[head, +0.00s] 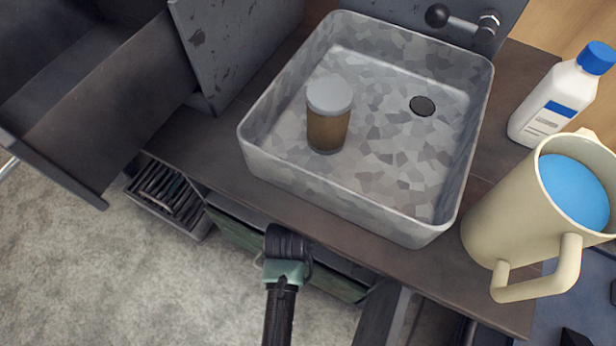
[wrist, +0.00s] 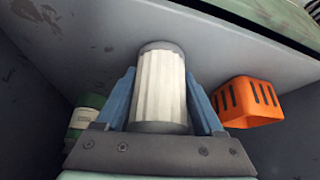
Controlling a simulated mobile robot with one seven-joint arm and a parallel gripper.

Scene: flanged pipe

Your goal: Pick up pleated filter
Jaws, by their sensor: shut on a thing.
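The pleated filter (wrist: 160,88), a white ribbed cylinder with grey end caps, stands out in the middle of the wrist view. My gripper (wrist: 160,98) is shut on it, with one blue finger along each side. The filter's lower end is partly hidden behind the gripper's dark front plate. In the head view my arm reaches toward the cabinet under the worktop. The gripper and the filter cannot be made out there.
In the wrist view an orange slotted basket (wrist: 248,102) is close on the right and a green-and-white container (wrist: 84,118) on the left, between grey walls. Above, a grey sink (head: 345,198) holds a brown cylinder (head: 328,130); a jug (head: 500,215) and bottle (head: 560,100) stand right.

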